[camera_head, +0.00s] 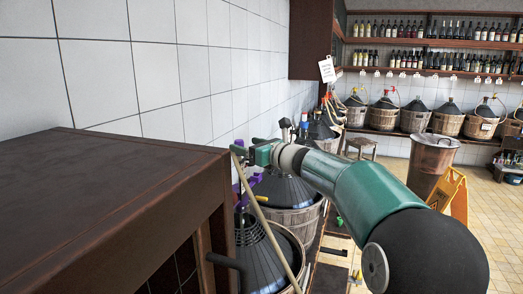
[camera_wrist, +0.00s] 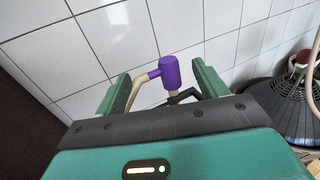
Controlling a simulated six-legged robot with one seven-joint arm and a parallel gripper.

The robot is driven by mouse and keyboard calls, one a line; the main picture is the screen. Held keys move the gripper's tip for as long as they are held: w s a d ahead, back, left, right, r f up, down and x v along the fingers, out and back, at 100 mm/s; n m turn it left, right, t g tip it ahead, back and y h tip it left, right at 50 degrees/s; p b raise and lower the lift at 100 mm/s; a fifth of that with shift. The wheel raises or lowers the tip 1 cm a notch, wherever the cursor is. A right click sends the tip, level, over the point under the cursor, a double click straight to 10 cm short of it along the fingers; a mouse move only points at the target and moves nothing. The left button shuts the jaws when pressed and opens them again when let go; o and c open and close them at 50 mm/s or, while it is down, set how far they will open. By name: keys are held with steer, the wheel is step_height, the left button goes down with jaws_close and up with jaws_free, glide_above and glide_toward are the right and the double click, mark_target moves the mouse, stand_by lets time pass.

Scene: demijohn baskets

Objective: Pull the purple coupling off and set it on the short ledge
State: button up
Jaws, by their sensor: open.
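The purple coupling (camera_wrist: 170,72) shows in the wrist view, with a tan hose joining its left side and a tan stem below it. My gripper (camera_wrist: 160,80) is open, with one green finger on each side of the coupling. I see gaps on both sides and cannot tell how deep the coupling lies between the fingers. In the head view, my gripper (camera_head: 252,153) is near the tiled wall, with small purple parts (camera_head: 254,180) beside and below it. Which of these is the coupling is unclear. I cannot identify the short ledge for certain.
A dark brown wooden top (camera_head: 95,185) fills the left of the head view, close to my gripper. Demijohns in baskets (camera_head: 290,205) stand below my arm. A dark cone-shaped demijohn (camera_wrist: 272,105) is at right in the wrist view. A bin (camera_head: 430,165) and yellow sign (camera_head: 450,190) stand right.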

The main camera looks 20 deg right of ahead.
mark_target(239, 142)
steer(key=x, duration=0.5)
steer(key=shift+w, duration=0.1)
steer(key=c, duration=1.1)
